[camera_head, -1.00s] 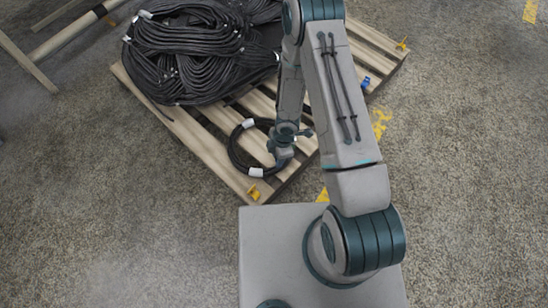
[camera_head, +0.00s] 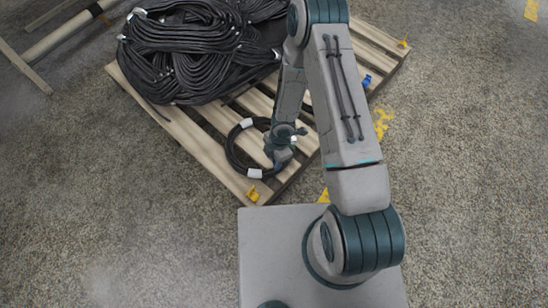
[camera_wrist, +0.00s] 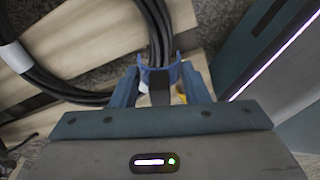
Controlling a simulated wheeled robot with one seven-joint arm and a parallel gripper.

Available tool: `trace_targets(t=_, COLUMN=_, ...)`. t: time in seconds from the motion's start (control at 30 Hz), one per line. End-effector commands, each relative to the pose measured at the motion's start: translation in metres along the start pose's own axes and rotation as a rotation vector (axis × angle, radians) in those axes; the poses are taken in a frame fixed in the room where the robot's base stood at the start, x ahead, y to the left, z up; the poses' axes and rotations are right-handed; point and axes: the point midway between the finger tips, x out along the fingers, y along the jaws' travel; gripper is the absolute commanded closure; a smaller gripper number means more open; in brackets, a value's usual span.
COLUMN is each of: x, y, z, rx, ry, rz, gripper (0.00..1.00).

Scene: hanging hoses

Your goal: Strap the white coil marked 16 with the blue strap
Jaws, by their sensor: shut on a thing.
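A small coil of black hose (camera_head: 232,158) with white tags lies on the near corner of the pallet. No white coil shows, and no number is readable. In the wrist view the coil (camera_wrist: 75,92) curves at the left, and its strands run down between my fingers. My gripper (camera_wrist: 160,82) is shut on a blue curved piece, seemingly the blue strap (camera_wrist: 161,68), which sits against the black strands. Whether it closes around them is hidden. In the head view my gripper (camera_head: 278,162) is at the coil's right side and covers the strap.
The slatted wooden pallet (camera_head: 190,136) carries a large heap of black hoses (camera_head: 185,50) at the back. A yellow piece (camera_head: 253,194) is at its near corner, another (camera_head: 404,43) at the far right. Another blue piece (camera_head: 366,81) is on the right edge.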

Motion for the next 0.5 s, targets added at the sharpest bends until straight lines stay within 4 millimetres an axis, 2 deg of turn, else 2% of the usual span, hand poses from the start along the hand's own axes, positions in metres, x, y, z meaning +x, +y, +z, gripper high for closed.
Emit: trace_targets(t=0.5, x=0.031, y=0.0, z=0.005, rx=0.001, ry=0.0, rz=0.0, gripper=0.82)
